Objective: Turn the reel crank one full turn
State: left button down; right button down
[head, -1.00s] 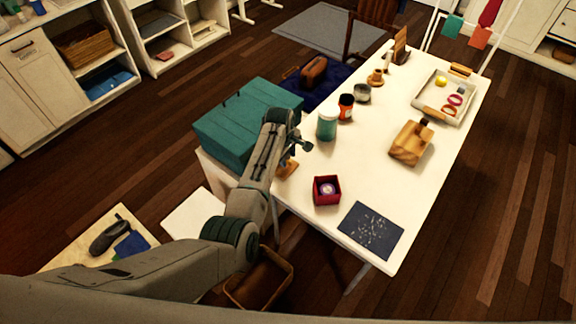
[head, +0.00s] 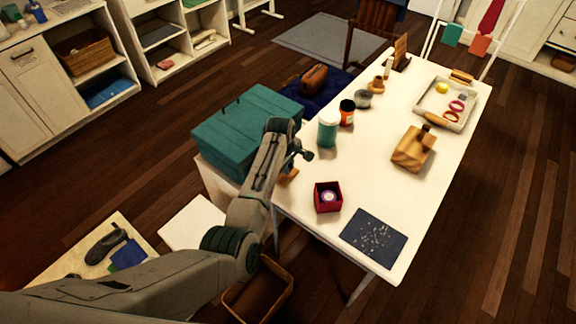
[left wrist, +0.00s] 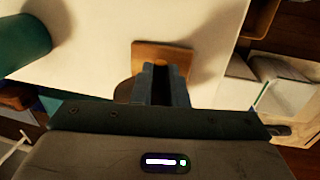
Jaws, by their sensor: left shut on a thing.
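The small wooden reel (head: 289,176) stands at the left edge of the white table, mostly hidden behind my left arm in the head view. The left wrist view shows its flat brown base (left wrist: 162,52) and a darker rounded part (left wrist: 124,92) beside the fingers. My left gripper (head: 302,156) is over the reel. In the left wrist view my left gripper (left wrist: 165,80) has its fingers close together, shut on the reel's crank. The crank itself is hidden by the fingers. My right gripper is in neither view.
A teal box (head: 247,127) stands close left of the reel. A green-and-white jar (head: 328,129), a red box (head: 328,197) and a dark speckled mat (head: 373,238) are on the table (head: 385,150).

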pick_arm(q)
jog(key=shift+s+t+p, duration=0.1)
jog(key=shift+t+p, duration=0.3)
jog(key=shift+p, duration=0.15)
jog(key=shift+f+t+h+p, duration=0.2)
jog(key=shift+t+h+p, duration=0.1)
jog(key=shift+t+h, duration=0.45)
jog(key=c, duration=1.4)
grip_release()
jog(key=shift+c, duration=0.2)
jog(key=shift+r, duration=0.1)
jog(key=p+v, duration=0.7)
jog(key=v, duration=0.3)
jog(key=shift+r+p, duration=0.2)
jog(key=shift+p, duration=0.1)
